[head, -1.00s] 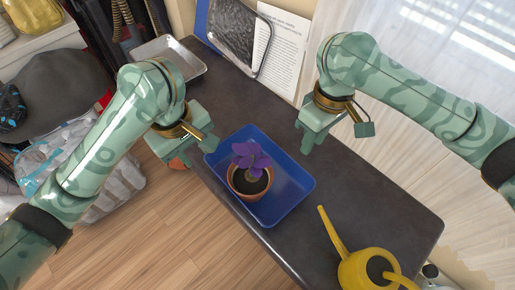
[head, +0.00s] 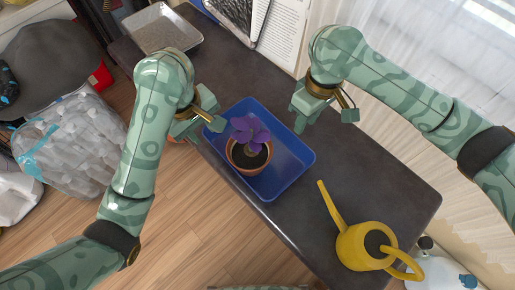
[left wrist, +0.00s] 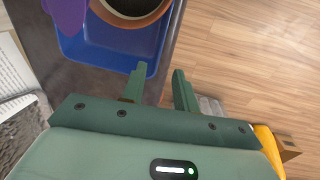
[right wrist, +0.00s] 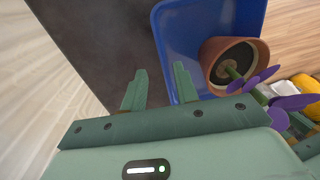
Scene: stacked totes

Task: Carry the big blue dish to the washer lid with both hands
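The big blue dish (head: 292,162) is a rectangular tray lying on the dark counter near its front edge. A terracotta pot with a purple flower (head: 250,152) stands inside it. My left gripper (head: 201,130) is open at the dish's left corner; in the left wrist view the dish's rim (left wrist: 95,67) lies just beyond its fingertips (left wrist: 158,72). My right gripper (head: 325,118) is open above the counter, beyond the dish's far side; in the right wrist view the dish (right wrist: 180,35) lies close to one of its fingertips (right wrist: 160,68). I cannot make out a washer lid.
A yellow watering can (head: 362,246) stands on the counter's right part. A metal tray (head: 163,29) lies at the far left end, near a printed sheet (head: 281,28). A clear bag (head: 70,148) and wooden floor (head: 185,225) are left of the counter.

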